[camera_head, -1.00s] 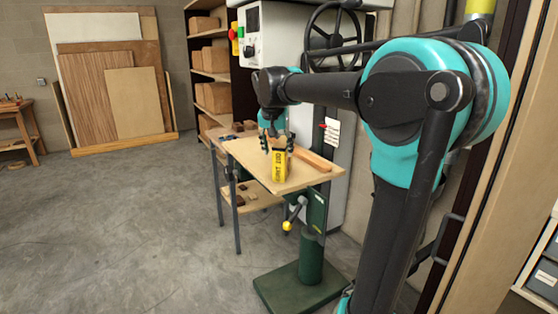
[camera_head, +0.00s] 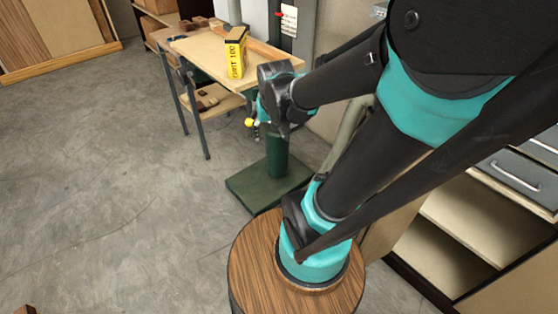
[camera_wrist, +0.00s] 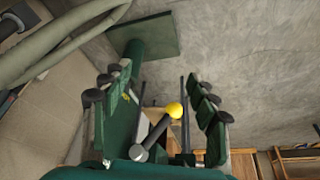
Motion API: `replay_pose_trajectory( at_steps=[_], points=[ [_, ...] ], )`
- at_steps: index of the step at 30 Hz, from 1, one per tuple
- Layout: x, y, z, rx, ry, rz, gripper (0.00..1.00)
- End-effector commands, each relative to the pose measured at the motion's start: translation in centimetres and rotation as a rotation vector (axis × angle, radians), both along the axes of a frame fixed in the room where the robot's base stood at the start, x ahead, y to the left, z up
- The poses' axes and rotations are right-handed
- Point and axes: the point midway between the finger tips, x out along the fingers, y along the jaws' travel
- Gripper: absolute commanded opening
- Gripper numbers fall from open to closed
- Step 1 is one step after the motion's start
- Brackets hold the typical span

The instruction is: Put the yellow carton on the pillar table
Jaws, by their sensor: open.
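The carton does not show in the wrist view.
A lever with a yellow knob (camera_wrist: 174,110) shows between my fingers in the wrist view; its distance from them is unclear. The green foot plate (camera_head: 268,182) lies on the floor. A wooden strip (camera_head: 265,50) lies at the tabletop's back.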

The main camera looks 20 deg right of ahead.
Motion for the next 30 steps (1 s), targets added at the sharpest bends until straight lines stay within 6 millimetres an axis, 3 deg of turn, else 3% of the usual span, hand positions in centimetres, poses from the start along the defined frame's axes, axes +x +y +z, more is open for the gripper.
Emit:
replay_pose_trajectory(
  at_steps=[1, 3, 7, 24, 30],
  points=[
    [-2.2, -0.3, -1.9, 0.001, -0.002, 0.019, 0.60],
    [-4.5, -0.5, -3.8, 0.002, -0.004, 0.046, 0.60],
    [-7.0, -0.6, -5.8, 0.001, -0.008, 0.078, 0.60],
    [-7.4, -0.6, -6.1, 0.001, -0.009, 0.086, 0.60],
    [-7.4, -0.6, -6.1, 0.001, -0.009, 0.086, 0.37]
  ],
)
